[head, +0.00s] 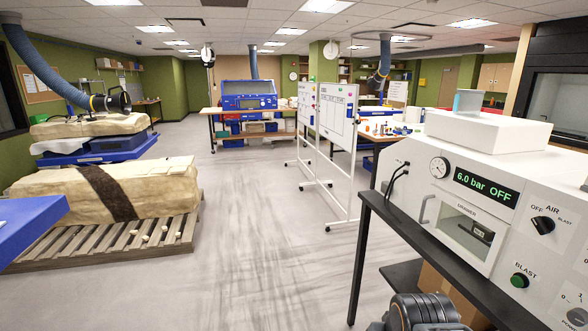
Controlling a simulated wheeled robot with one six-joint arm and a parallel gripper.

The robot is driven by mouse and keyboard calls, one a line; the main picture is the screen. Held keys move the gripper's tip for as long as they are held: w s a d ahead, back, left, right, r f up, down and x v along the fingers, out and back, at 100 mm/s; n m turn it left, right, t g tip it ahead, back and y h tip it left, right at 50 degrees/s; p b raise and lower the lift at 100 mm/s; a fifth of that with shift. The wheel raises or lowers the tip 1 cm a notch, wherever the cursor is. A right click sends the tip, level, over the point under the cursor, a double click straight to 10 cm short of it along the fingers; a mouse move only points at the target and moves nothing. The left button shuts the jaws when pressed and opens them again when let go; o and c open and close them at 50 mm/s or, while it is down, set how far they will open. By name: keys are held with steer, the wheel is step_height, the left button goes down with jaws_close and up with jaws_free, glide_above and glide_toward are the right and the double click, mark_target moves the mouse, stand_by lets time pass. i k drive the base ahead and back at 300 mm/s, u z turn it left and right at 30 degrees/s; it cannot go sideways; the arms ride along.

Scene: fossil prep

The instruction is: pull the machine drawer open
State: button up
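The white machine (410,165) stands on a dark bench at the right. Its drawer (458,234) is a panel low on the front, with a label above it and a grey, window-like face. The drawer looks closed, flush with the front. A grey, ribbed part of my arm shows at the bottom edge, below and left of the drawer. My gripper's fingers are not in view.
The machine's display (486,188) reads 6.0 bar OFF. The bench (365,245) has dark legs. Whiteboards (336,110) stand behind. Open floor (260,230) lies left, beside a plaster block (110,190) on a pallet.

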mark_target(454, 233)
steer(key=z, duration=0.2)
steer(key=k, duration=0.4)
steer(key=u, duration=0.85)
steer(key=i, duration=1.3)
steer(key=z, duration=0.65)
